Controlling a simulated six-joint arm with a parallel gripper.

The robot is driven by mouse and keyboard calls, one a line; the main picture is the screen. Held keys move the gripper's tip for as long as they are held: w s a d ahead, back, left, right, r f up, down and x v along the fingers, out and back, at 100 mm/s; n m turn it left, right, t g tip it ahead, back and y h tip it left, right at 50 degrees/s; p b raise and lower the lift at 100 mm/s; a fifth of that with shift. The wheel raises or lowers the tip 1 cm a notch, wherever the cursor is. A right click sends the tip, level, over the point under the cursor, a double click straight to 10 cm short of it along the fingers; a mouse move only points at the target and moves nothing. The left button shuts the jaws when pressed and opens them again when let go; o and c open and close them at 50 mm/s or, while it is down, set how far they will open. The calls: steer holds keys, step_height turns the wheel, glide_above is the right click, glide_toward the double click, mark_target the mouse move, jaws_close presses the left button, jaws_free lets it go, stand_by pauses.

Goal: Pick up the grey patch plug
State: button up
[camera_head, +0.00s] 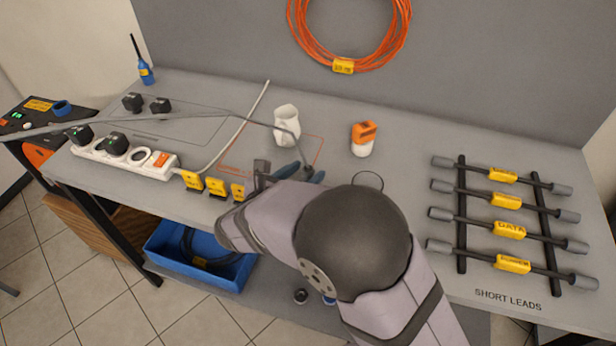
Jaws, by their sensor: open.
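A thin grey cable (225,114) runs in from the left edge across the bench. It bends down to a small grey patch plug (308,170) at its end, near the bench's front edge. My gripper (303,174) is there, with its dark blue fingers apart and one on each side of the plug. My own arm hides the gripper's body and the lower part of this spot. I cannot tell whether the fingers touch the plug.
A white power strip (125,156) and yellow tags (215,187) lie left. Several short leads (508,229) rest on black rails at right. A blue bin (200,262) sits below.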

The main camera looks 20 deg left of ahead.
mark_target(308, 169)
steer(key=shift+x, duration=1)
jaws_close()
step_height(308, 169, up, 10)
